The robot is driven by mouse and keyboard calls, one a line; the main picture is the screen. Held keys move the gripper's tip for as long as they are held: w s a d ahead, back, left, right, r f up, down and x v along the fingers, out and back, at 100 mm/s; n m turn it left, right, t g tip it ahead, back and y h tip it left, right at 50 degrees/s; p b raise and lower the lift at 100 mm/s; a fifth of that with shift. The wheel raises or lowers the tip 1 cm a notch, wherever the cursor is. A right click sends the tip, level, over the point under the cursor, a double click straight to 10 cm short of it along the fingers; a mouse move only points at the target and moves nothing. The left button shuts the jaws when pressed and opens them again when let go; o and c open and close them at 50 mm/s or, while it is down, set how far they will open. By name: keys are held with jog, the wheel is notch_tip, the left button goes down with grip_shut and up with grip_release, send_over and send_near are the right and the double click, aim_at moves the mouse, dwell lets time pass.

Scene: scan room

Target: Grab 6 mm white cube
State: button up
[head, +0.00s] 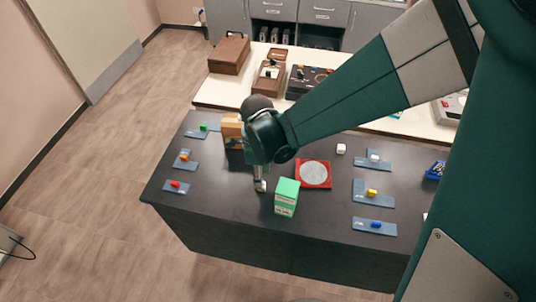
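A small white block (375,158) lies on a blue card (361,165) at the right of the dark table. A second white cube (341,148) stands on the bare table just left of that card. The picture does not show which one is 6 mm. My gripper (260,187) points down low over the table's middle, left of the green box and well left of both white pieces. Its fingers are too small and too merged to tell whether they are open or shut.
A green-and-white box (286,197) and a red square with a grey disc (313,174) stand between my gripper and the white pieces. Other blue cards hold green (203,127), orange (185,156), red (175,184), yellow (372,192) and blue (376,224) pieces. The front middle is clear.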

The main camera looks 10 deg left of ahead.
jog(key=shift+f, duration=0.4)
jog(key=shift+f, duration=0.15)
jog(key=shift+d+f+b, duration=0.15)
jog(key=shift+f+b, duration=0.15)
jog(key=shift+f, duration=0.95)
jog(key=shift+d+f+b, duration=0.1)
jog(key=shift+f+b, duration=0.2)
jog(key=shift+f, duration=0.9)
jog(key=c, duration=0.8)
